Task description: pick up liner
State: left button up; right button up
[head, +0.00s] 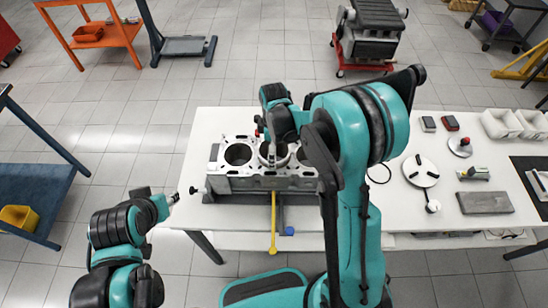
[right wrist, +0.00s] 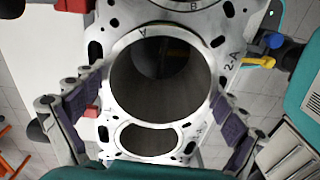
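The liner (right wrist: 117,73) is a grey metal sleeve seen from above in the right wrist view, its round rim standing out over the engine block (right wrist: 227,55). In the head view the liner (head: 283,160) is at the block's middle bore, partly hidden by my right arm. My right gripper (right wrist: 158,88) has its dark padded fingers spread on either side of the liner, close to its wall. Contact is not clear. In the head view my right gripper (head: 267,137) is over the block. My left gripper (head: 174,198) is off the table's left edge, apart from the block; its fingers are too small to judge.
The block (head: 222,182) is on the white table (head: 205,122). A yellow-handled tool (head: 273,235) is at its front. Round fixtures (head: 421,171), a grey slab (head: 485,203) and white bins (head: 502,124) occupy the table's right side. A blue cart (head: 35,190) stands at the left.

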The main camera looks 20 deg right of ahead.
jog(key=shift+r, duration=0.1)
jog(key=shift+c, duration=0.2)
notch_tip(320, 180, up, 21)
jog(key=p, duration=0.9)
jog(key=shift+p, duration=0.35)
dwell(0.9)
